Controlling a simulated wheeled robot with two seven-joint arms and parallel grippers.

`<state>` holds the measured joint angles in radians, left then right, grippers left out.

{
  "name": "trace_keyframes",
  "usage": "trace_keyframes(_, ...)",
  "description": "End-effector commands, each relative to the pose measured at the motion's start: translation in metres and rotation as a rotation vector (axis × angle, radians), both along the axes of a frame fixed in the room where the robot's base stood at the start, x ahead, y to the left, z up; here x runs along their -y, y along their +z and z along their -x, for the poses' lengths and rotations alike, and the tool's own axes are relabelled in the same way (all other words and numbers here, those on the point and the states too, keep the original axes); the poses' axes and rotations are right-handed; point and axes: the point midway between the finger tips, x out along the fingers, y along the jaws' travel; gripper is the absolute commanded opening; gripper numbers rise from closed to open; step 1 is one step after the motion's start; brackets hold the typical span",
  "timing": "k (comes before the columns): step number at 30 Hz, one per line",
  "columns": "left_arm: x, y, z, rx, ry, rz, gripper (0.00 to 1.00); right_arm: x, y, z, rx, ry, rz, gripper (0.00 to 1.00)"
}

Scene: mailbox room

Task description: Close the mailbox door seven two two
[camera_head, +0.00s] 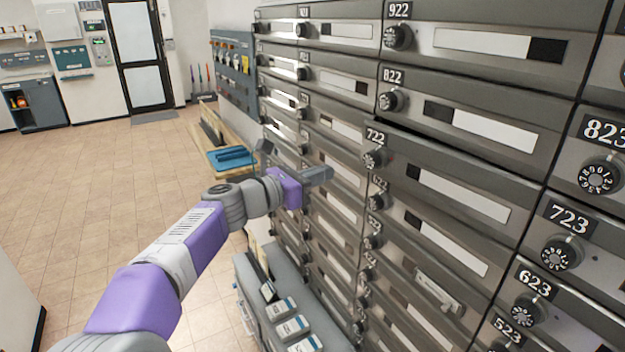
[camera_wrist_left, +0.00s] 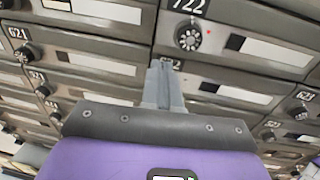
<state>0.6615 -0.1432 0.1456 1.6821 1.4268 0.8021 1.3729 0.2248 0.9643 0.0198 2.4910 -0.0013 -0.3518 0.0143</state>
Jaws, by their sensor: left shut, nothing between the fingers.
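Mailbox door 722 (camera_head: 455,165) is in the middle of the grey wall of boxes in the head view. Its top edge stands slightly proud of the door above, so it looks a little ajar; its left end is near flush. It also shows at the upper right in the left wrist view (camera_wrist_left: 255,40), with its dial and number plate. My left gripper (camera_head: 322,175) is shut and empty, left of door 722's dial. In the left wrist view the closed fingers (camera_wrist_left: 161,70) point up just below that dial, partly covering the 622 plate. Whether they touch a door I cannot tell.
Door 822 (camera_head: 465,110) is above and door 723 (camera_head: 572,235) is to the right, both looking shut. A grey counter with small boxes (camera_head: 291,327) stands below my left arm. A wooden bench with a blue tray (camera_head: 232,157) is behind. Open tiled floor lies left.

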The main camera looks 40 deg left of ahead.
Motion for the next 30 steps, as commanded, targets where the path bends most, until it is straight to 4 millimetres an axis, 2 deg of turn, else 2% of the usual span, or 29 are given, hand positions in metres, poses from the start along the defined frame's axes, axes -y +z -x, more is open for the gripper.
trace_keyframes(1, 0.004, -0.001, -0.012, -0.001, -0.003, 0.001, 0.0, 0.0, -0.001, 0.0, 0.0, 0.0, 0.0, 0.77)
trace_keyframes(6, 0.014, -0.001, -0.046, -0.002, -0.003, 0.002, 0.0, 0.0, -0.001, 0.0, 0.0, 0.0, 0.0, 0.77)
trace_keyframes(12, 0.022, -0.001, -0.075, -0.001, -0.002, 0.001, 0.0, 0.0, 0.001, 0.0, 0.0, 0.0, 0.0, 0.77)
trace_keyframes(18, 0.026, 0.0, -0.085, -0.002, 0.0, -0.002, 0.0, 0.0, 0.001, 0.0, 0.0, 0.0, 0.0, 0.77)
trace_keyframes(30, 0.022, 0.0, -0.088, -0.003, -0.003, -0.001, 0.0, 0.0, 0.005, 0.0, 0.0, 0.0, 0.0, 0.77)
